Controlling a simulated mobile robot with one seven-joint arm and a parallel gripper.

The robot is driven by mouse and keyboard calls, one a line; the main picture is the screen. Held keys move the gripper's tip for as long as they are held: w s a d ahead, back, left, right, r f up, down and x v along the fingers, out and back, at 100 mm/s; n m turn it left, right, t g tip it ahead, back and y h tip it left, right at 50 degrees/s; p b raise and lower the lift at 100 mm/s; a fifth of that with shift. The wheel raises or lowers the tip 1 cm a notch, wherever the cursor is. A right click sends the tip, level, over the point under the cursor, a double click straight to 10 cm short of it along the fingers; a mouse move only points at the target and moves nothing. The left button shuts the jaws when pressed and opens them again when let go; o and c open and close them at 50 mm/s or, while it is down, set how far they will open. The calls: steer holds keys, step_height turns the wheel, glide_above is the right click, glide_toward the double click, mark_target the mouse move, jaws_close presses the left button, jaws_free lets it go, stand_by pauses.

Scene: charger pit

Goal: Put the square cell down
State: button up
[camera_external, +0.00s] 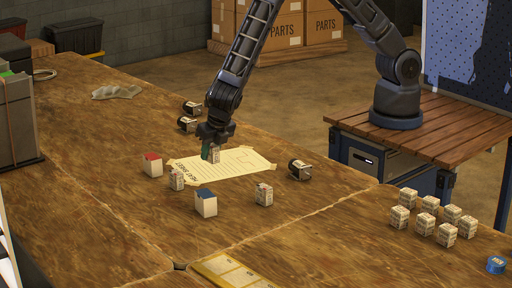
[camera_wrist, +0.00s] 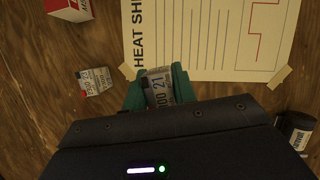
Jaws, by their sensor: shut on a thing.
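My gripper (camera_external: 212,154) points down over the near-left part of a cream printed sheet (camera_external: 245,165) taped to the bench. Its green fingers are shut on a pale square cell (camera_external: 216,156) with printed sides. In the wrist view the held cell (camera_wrist: 158,88) sits between the two fingers, beside the edge of the sheet (camera_wrist: 200,45). I cannot tell whether its bottom touches the surface. Another square cell (camera_external: 177,179) stands on the wood just left of the sheet, and one more (camera_external: 264,194) stands in front of it.
A red-topped white box (camera_external: 153,164) and a blue-topped one (camera_external: 206,202) stand near the sheet. A dark cylinder (camera_external: 300,169) lies at its right, two others (camera_external: 187,124) behind. Several square cells (camera_external: 430,220) stand at the right.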

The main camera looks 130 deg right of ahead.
mark_target(212, 179)
steer(key=shift+f, duration=2.95)
steer(key=o, duration=1.1)
steer(key=shift+f, duration=0.1)
steer(key=shift+c, duration=0.2)
